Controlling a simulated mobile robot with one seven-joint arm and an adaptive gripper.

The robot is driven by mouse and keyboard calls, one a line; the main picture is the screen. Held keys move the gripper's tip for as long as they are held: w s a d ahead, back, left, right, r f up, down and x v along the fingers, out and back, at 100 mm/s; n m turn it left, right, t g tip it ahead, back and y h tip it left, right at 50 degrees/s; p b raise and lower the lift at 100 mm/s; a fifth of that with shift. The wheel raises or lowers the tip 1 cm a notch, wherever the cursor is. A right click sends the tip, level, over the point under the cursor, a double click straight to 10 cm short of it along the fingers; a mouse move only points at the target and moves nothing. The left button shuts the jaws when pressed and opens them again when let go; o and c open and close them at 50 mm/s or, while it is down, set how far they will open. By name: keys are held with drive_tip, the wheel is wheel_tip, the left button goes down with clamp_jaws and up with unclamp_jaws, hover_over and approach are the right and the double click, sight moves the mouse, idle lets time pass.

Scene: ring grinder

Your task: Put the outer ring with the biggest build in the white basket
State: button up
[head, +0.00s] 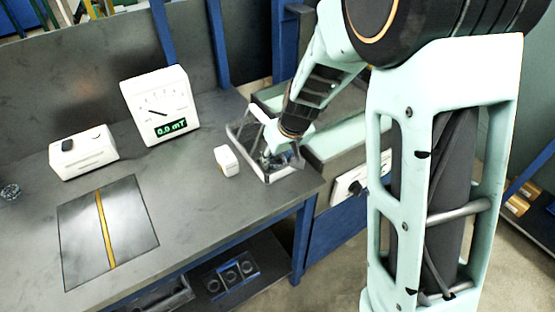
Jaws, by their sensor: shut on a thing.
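The white basket (246,150) stands at the right end of the grey workbench. My gripper (277,157) reaches down inside the basket's rim, tilted. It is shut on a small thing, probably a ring. Basket wall and fingers hide most of that thing, so its size and build cannot be told. Another small, shiny ring-like thing (10,191) lies at the far left edge of the bench.
A meter reading 0.0 mT (160,106), a white device (84,152) and a dark plate with a yellow stripe (130,225) are further left. Round parts lie in a tray (231,276) on the lower shelf.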

drive_tip(key=shift+f, duration=0.15)
drive_tip(key=o, duration=1.1)
drive_tip(key=shift+r, duration=0.2)
drive_tip(key=shift+r, duration=0.3)
drive_tip(key=p+v, duration=0.1)
drive_tip(key=v, duration=1)
drive_tip(key=shift+s+d+r, duration=0.2)
